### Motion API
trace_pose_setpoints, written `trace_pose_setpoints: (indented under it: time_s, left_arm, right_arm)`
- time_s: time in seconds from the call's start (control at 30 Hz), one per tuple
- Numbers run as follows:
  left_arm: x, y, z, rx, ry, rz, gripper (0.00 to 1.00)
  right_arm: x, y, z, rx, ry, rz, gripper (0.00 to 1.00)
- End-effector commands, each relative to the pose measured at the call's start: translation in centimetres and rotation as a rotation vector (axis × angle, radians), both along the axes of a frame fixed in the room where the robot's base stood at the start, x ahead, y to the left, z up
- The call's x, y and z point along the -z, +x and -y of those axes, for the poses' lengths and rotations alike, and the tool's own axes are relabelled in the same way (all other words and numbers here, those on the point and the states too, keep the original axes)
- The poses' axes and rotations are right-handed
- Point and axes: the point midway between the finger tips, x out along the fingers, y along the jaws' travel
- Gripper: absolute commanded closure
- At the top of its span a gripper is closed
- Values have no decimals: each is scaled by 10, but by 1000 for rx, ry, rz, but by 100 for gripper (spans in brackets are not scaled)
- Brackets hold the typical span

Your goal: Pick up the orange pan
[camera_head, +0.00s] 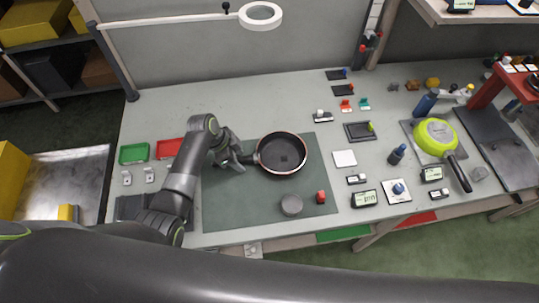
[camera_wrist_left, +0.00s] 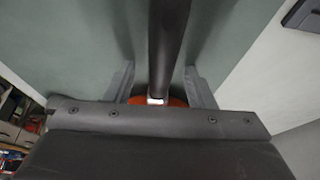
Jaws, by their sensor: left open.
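The orange pan (camera_head: 281,153) lies on the dark green mat (camera_head: 240,205), with a dark inside and a thin reddish rim. Its handle points left, toward my left gripper (camera_head: 240,160). In the left wrist view, the dark handle (camera_wrist_left: 170,40) runs between the two spread fingers of my left gripper (camera_wrist_left: 160,80), with gaps on both sides. A bit of orange (camera_wrist_left: 177,101) shows at the handle's lower end; the rest of the pan is hidden behind the gripper body. My right gripper is out of view.
A grey round puck (camera_head: 291,205) and a small red item (camera_head: 321,197) stand on the mat in front of the pan. A green pan (camera_head: 436,136) lies at the right. Green (camera_head: 134,153) and red (camera_head: 171,148) trays sit left, near my arm.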

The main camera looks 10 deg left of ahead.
Motion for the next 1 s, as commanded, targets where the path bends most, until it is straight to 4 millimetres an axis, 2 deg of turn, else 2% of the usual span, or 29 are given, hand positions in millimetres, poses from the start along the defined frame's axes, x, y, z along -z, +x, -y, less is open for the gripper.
trace_pose_setpoints:
  time_s: [0.57,0.97,1.0]
  left_arm:
    - [3,0,0,0,0,0,50]
    - [3,0,0,0,0,0,100]
    - [3,0,0,0,0,0,100]
  right_arm:
    - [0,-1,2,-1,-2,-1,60]
    - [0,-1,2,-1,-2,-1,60]
    - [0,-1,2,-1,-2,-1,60]
